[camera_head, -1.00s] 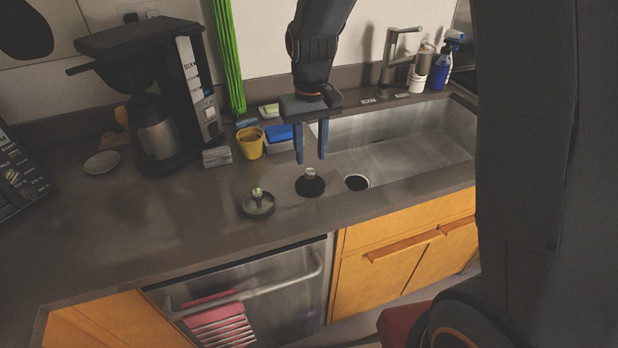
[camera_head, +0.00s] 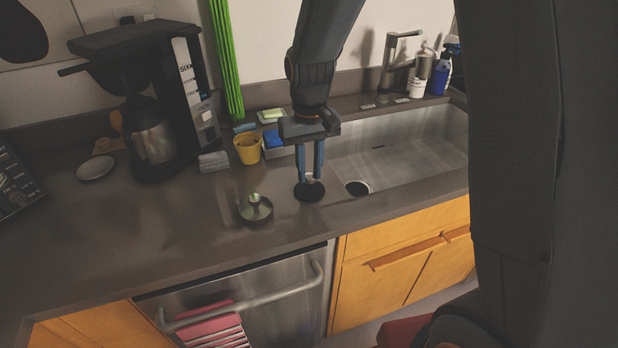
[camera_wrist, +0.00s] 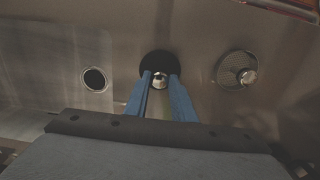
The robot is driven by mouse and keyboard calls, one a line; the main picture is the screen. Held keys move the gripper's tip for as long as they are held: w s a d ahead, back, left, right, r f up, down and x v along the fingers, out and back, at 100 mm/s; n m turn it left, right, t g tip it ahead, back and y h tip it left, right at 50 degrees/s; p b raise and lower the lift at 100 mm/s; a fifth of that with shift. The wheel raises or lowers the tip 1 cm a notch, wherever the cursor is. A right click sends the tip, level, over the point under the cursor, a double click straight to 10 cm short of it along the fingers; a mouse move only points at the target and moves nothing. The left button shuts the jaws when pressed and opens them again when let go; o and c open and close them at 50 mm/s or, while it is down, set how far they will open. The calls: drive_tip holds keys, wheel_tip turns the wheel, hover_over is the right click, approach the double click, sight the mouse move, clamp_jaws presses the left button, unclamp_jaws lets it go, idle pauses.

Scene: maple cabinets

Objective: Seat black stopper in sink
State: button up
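The black stopper (camera_head: 308,194), a dark disc with a small silver knob, lies flat on the counter left of the drain hole. It also shows in the wrist view (camera_wrist: 158,59). My gripper (camera_head: 310,178) points straight down with its blue fingers on either side of the knob. In the wrist view my gripper (camera_wrist: 160,80) has its fingertips close against the knob, shut on it. The sink (camera_head: 400,140) is a steel basin at the right. A round dark hole (camera_head: 357,188) is at its front left; it also shows in the wrist view (camera_wrist: 95,80).
A metal strainer-like stopper (camera_head: 256,208) lies just left of the black one. A yellow cup (camera_head: 248,147), a blue sponge (camera_head: 277,135) and a coffee maker (camera_head: 155,110) stand behind and left. The faucet (camera_head: 395,65) is behind the sink. The front-left counter is clear.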

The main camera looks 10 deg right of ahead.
sight(310, 175)
clamp_jaws()
wheel_tip(310, 175, up, 7)
drive_tip(key=p, duration=0.5)
drive_tip(key=shift+r+p, duration=0.1)
drive_tip(key=shift+p, duration=0.3)
drive_tip(key=shift+w, duration=0.1)
